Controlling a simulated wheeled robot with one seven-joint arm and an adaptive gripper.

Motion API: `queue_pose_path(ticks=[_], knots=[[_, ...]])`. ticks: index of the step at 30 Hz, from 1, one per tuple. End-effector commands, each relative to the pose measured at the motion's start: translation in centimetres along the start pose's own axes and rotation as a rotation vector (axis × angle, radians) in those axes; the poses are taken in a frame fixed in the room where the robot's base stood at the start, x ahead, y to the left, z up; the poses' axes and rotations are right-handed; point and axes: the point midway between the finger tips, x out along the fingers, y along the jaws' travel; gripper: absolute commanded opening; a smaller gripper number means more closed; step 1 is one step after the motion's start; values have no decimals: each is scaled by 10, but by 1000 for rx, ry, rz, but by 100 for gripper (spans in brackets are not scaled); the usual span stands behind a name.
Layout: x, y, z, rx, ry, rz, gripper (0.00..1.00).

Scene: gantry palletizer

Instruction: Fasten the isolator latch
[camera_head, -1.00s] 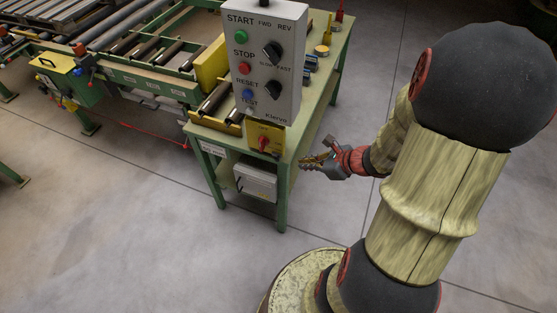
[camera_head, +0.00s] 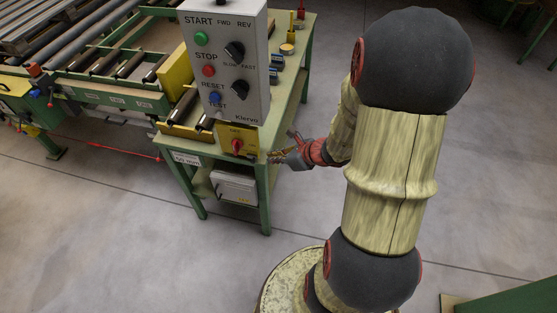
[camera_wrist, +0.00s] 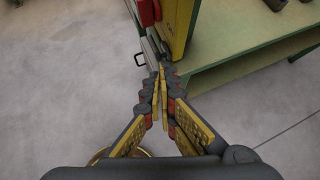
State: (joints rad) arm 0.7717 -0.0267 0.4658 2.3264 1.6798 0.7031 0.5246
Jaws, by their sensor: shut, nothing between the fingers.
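The isolator is a yellow box with a red knob (camera_head: 237,144) on the front of the green bench, below the grey control panel. In the wrist view its yellow side (camera_wrist: 180,22) and red part (camera_wrist: 146,12) show at the top, just beyond my fingertips. My gripper (camera_head: 275,157) is shut and empty, just right of the isolator. In the wrist view its fingertips (camera_wrist: 160,70) meet near the box's lower edge; contact cannot be told.
The grey control panel (camera_head: 250,60) with buttons and knobs stands above the isolator. The green bench leg (camera_head: 264,200) and a pale box (camera_head: 235,187) on the lower shelf are close below. A roller conveyor (camera_head: 105,95) runs left. Open floor lies in front.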

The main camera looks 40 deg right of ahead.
Motion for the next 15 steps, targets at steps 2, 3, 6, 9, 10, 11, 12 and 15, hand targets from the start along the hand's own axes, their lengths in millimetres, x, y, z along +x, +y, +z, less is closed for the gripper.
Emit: queue_pose_path(ticks=[2, 3, 6, 9, 10, 11, 12, 15], knots=[[20, 1, -3, -1, 1, 4, 0], [28, 1, -3, -1, 2, 4, 0], [46, 1, -3, -1, 1, 3, 0], [63, 1, -2, -1, 0, 2, 0], [67, 1, -2, -1, 0, 2, 0], [71, 1, -2, -1, 1, 2, 0], [75, 1, -2, -1, 1, 1, 0], [83, 0, -1, -1, 1, 0, 0]])
